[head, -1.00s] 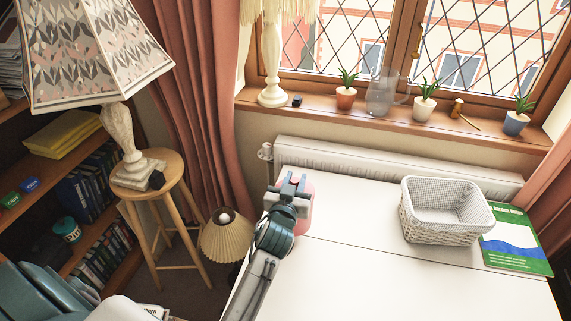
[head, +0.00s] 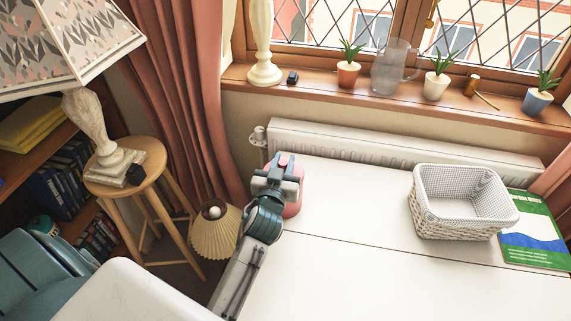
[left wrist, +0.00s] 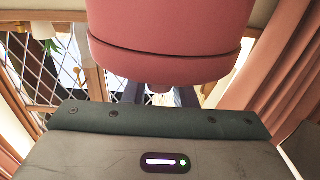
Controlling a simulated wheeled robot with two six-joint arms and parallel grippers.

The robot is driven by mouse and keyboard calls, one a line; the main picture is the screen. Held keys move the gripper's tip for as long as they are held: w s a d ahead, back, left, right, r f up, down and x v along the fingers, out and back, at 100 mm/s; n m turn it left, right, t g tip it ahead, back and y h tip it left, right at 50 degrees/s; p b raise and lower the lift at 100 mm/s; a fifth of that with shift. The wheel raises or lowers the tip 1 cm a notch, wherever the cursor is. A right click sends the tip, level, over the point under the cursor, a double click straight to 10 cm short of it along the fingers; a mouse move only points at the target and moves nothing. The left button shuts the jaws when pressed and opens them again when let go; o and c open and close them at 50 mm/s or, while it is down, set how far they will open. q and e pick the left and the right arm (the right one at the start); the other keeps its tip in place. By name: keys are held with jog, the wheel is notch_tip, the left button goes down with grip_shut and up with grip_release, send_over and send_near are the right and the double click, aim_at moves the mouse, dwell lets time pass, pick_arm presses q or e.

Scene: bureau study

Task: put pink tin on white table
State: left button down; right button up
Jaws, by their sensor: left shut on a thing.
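The pink tin (head: 291,203) is at the far left corner of the white table (head: 350,260) in the head view, partly hidden behind my left gripper (head: 280,172). My left gripper is shut on the tin. In the left wrist view the pink tin (left wrist: 170,35) fills the top middle, with a seam near its lower end. The gripper's fingers show only in part behind it. In the head view I cannot tell whether the tin touches the table top. My right gripper is not in view.
A white wicker basket (head: 455,228) and a green book (head: 537,240) are at the table's right. A radiator (head: 400,150) runs behind the table. The table's middle is clear.

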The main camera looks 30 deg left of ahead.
pick_arm(q)
jog(key=shift+s+r, duration=0.15)
jog(key=shift+s, duration=0.05)
jog(key=shift+w, duration=0.1)
jog(key=c, duration=1.2)
grip_release()
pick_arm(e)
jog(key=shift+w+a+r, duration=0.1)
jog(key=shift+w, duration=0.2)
